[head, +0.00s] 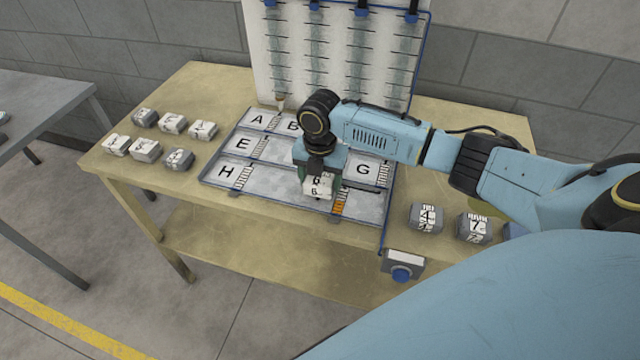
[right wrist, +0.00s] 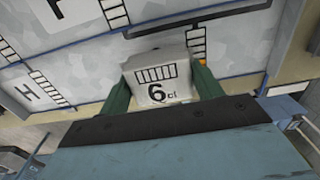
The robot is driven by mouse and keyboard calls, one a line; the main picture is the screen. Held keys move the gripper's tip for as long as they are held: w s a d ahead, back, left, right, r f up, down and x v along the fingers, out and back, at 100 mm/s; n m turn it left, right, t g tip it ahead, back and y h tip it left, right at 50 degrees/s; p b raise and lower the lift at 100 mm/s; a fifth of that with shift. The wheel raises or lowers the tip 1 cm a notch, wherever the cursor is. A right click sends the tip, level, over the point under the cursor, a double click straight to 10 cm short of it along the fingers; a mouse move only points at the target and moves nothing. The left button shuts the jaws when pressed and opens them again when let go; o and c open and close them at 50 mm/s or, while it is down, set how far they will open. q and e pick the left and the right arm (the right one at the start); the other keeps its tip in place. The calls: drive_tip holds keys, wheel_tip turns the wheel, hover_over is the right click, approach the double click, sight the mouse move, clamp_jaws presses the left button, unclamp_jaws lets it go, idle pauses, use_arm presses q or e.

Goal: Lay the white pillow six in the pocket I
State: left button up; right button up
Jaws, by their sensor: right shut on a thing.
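The white pillow six (head: 318,187) is held in my right gripper (head: 317,178), over the bottom row of the lettered tray (head: 262,205), to the right of pocket H (head: 232,176). In the right wrist view the pillow (right wrist: 159,86) sits between the two green fingers, its "6" and a barred mark facing the camera. I cannot tell whether it touches the tray floor. No letter I shows; the gripper and pillow cover part of that row. My left gripper is not in view.
Several white and grey pillows (head: 172,123) stand on the table left of the tray. Two grey pillows (head: 426,217) (head: 473,227) are at the right. A tall rack board (head: 335,50) rises behind.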

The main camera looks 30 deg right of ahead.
drive_tip(key=shift+f, duration=0.95)
drive_tip(key=shift+f, duration=0.2)
drive_tip(key=o, duration=1)
wheel_tip(320, 180, up, 12)
drive_tip(key=shift+r, duration=0.25)
